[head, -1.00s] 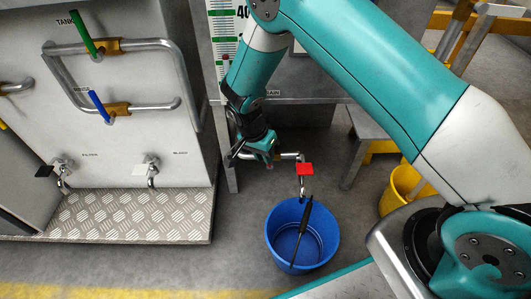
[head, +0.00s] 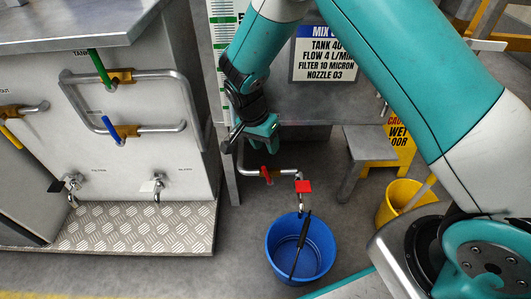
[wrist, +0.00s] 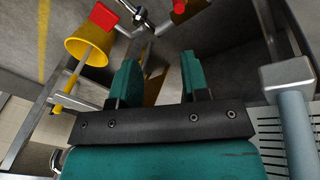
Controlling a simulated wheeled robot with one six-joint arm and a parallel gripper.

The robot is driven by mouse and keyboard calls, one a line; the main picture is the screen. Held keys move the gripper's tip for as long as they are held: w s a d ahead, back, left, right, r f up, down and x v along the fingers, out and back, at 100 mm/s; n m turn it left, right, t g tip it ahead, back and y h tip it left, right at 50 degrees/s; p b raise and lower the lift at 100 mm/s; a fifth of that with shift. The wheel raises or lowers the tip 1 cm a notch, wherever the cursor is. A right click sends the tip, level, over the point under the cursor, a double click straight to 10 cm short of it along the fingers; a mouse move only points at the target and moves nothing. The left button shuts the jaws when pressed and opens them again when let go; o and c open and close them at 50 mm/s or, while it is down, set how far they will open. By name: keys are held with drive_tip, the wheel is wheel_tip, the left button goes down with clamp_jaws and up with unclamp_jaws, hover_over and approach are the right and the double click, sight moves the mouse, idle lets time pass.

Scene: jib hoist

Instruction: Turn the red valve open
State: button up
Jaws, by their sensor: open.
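A red lever valve (head: 266,174) sits on the low drain pipe, with its short handle crosswise to the pipe. A flat red tap handle (head: 304,186) is on the spout to its right, above a blue bucket (head: 288,268). My gripper (head: 266,133) is above the lever in the head view, apart from it, open and empty. In the wrist view the jaws (wrist: 157,85) are spread, with no red part between them. A red flat handle (wrist: 103,15) and a red round end (wrist: 180,6) show at the top, beyond the jaws.
A panel at left carries a green lever (head: 100,67), a blue lever (head: 111,128) and two taps over a tread-plate ledge (head: 130,232). A grey step (head: 365,140) and yellow bucket (head: 398,205) stand right. A metal cabinet with a sign (head: 323,55) is behind my arm.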

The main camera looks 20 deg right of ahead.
wheel_tip(320, 180, up, 7)
drive_tip(key=p, duration=0.2)
hover_over(266, 174)
drive_tip(key=shift+w+r, duration=0.15)
drive_tip(key=shift+w, duration=0.2)
drive_tip(key=shift+c, duration=0.3)
drive_tip(key=shift+d+f, duration=0.2)
drive_tip(key=shift+d, duration=0.05)
drive_tip(key=c, duration=0.4)
drive_tip(key=d+f+n+b, duration=0.1)
drive_tip(key=d, duration=0.1)
drive_tip(key=s+d+f+n+y, duration=0.1)
drive_tip(key=f, duration=0.1)
drive_tip(key=shift+d+f+y+b, duration=0.15)
drive_tip(key=shift+d+y+b, duration=0.15)
drive_tip(key=shift+d+b, duration=0.1)
clamp_jaws()
drive_tip(key=s+d+f+n+t+y+b, duration=0.2)
drive_tip(key=s+d+f+n+y, duration=0.1)
drive_tip(key=w+a+f+b, duration=0.1)
drive_tip(key=a+f+b, duration=0.1)
drive_tip(key=f, duration=0.3)
drive_tip(key=w+a+f+b, duration=0.2)
drive_tip(key=a+f+b, duration=0.1)
drive_tip(key=f+b, duration=0.2)
drive_tip(key=shift+f+t+y, duration=0.35)
drive_tip(key=shift+t+y, duration=0.05)
